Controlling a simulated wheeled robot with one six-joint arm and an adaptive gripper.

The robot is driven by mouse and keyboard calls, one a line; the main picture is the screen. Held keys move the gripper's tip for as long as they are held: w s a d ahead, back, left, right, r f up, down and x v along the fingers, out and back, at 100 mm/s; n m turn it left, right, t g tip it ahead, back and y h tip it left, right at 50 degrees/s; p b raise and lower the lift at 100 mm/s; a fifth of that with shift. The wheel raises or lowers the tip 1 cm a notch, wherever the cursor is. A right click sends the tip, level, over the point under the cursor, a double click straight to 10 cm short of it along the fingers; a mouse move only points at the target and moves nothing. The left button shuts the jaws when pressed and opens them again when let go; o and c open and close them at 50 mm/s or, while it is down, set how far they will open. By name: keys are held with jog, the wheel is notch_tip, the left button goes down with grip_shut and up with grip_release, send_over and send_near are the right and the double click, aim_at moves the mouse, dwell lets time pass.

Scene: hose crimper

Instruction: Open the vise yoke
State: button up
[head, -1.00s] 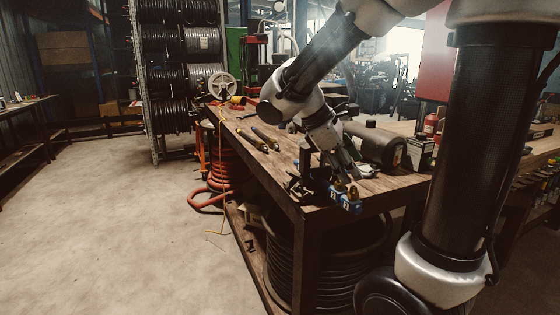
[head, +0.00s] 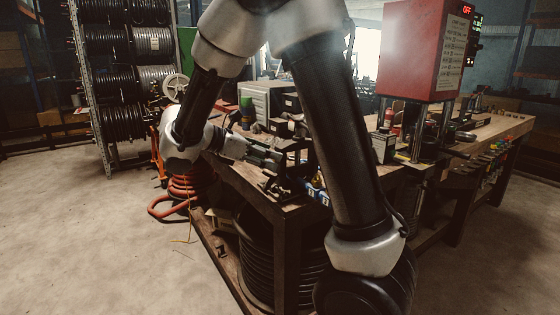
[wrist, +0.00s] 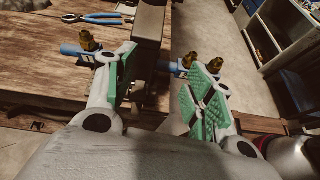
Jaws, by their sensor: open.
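The vise (head: 282,187) is a dark metal tool at the near corner of the workbench. In the wrist view a dark upright part of it, seemingly the yoke (wrist: 147,40), stands between my fingers, closer to the left one. My gripper (wrist: 164,66) is open, with green pads on both fingers. I cannot tell whether a pad touches the yoke. In the head view my gripper (head: 272,158) comes in level from the left at the vise, and my arm partly hides this area. The yoke's lower end and any hinge are hard to make out.
Blue pieces with brass fittings (wrist: 85,42) sit by the left finger; more brass fittings (wrist: 188,60) are by the right finger. Blue-handled pliers (wrist: 92,19) lie on the workbench (wrist: 40,55). A red crimper (head: 418,50) stands at the right. Floor is clear at the left.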

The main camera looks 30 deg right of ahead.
jog(key=shift+n+t+h, duration=0.3)
jog(key=shift+n+h, duration=0.1)
jog(key=shift+n, duration=0.2)
jog(key=d+f, duration=0.1)
jog(key=d, duration=0.1)
jog(key=w+d+f, duration=0.1)
jog(key=d, duration=0.1)
jog(key=w+d+f, duration=0.1)
jog(key=d, duration=0.1)
jog(key=shift+w+d+f, duration=0.15)
jog(key=shift+f, duration=0.1)
grip_shut()
